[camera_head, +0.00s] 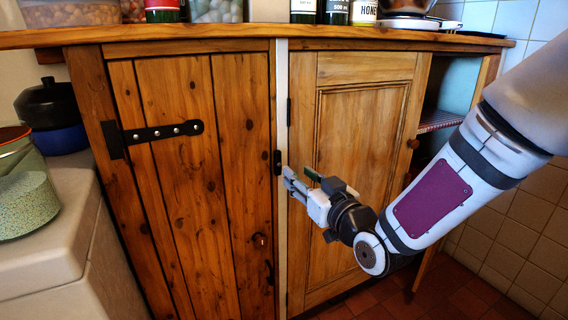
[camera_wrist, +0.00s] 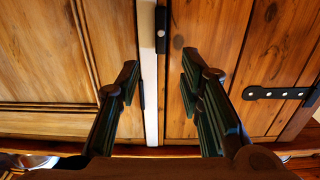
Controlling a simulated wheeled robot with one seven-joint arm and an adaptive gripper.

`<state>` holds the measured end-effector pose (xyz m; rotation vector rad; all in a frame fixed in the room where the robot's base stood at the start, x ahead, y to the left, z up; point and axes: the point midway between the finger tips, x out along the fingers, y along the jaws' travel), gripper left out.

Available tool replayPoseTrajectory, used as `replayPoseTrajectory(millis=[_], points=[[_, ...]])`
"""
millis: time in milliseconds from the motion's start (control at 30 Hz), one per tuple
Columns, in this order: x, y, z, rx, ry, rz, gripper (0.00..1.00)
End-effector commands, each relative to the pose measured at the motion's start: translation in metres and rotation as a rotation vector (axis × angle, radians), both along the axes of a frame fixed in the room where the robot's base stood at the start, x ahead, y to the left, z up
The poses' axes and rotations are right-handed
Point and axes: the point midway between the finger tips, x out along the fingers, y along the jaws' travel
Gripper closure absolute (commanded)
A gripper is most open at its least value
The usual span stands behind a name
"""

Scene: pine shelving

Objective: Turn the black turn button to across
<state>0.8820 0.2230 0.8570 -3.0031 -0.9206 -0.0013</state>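The black turn button (camera_head: 278,162) is a small upright bar with a pale screw, at the edge of the left plank door (camera_head: 185,190), beside the pale strip (camera_head: 282,100) between the doors. In the wrist view, which is turned over, the button (camera_wrist: 161,30) stands upright at the top, along the pale strip. My gripper (camera_head: 299,178) is just right of and slightly below the button in the head view. In the wrist view my gripper (camera_wrist: 170,74) is open, its two dark fingers wide apart with nothing between them. The button lies beyond the fingertips, apart from them.
A panelled door (camera_head: 360,140) with a round knob is on the right, beside an open shelf bay. A black strap hinge (camera_head: 165,132) crosses the left door. Jars and bottles stand on the wooden top (camera_head: 230,34). A pale counter (camera_head: 75,230) holds pots at left.

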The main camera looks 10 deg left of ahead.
Motion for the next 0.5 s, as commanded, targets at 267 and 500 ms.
replayPoseTrajectory(millis=[267, 500], points=[[0.046, 0.031, -0.001, 0.002, -0.001, 0.0, 0.66], [0.072, 0.048, -0.001, 0.001, 0.001, -0.001, 0.66]])
